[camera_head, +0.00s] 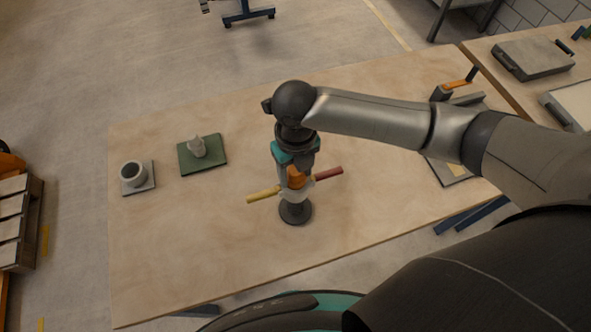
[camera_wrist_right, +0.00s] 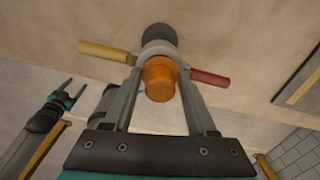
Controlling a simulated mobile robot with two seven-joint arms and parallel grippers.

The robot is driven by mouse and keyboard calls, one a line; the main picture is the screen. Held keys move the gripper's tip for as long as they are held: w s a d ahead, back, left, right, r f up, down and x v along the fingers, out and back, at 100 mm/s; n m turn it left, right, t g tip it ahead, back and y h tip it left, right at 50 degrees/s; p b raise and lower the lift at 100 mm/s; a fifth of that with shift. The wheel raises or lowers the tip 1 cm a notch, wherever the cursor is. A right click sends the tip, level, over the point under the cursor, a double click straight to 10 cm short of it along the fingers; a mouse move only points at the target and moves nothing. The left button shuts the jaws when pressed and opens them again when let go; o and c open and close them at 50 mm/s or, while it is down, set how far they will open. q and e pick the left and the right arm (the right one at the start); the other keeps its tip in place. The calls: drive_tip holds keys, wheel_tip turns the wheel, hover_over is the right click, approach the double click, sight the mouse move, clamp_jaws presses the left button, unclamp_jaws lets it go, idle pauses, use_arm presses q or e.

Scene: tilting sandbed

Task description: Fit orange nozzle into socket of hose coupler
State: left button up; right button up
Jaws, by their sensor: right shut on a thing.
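The orange nozzle (camera_head: 296,177) is between the fingers of my right gripper (camera_head: 295,180), which is shut on it. It also shows in the right wrist view (camera_wrist_right: 160,78). The hose coupler (camera_head: 296,194) has a pale collar, a yellow arm (camera_head: 263,195) and a red arm (camera_head: 328,174), and stands on a round dark base (camera_head: 295,212). The nozzle is over the coupler's collar; its lower end and the socket are hidden, so I cannot tell whether it is inside. My left gripper (camera_wrist_right: 75,88) appears open and empty at the left of the wrist view.
A grey cup-like holder on a plate (camera_head: 137,178) and a green plate with a pale piece (camera_head: 203,155) stand at the table's left. A grey-framed fixture with an orange handle (camera_head: 457,83) is at the right. The wooden table's (camera_head: 180,250) front left is clear.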

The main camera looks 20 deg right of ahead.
drive_tip(key=o, duration=1.4)
drive_tip(key=shift+f, duration=0.1)
wheel_tip(320, 180, up, 12)
drive_tip(key=shift+r, duration=0.2)
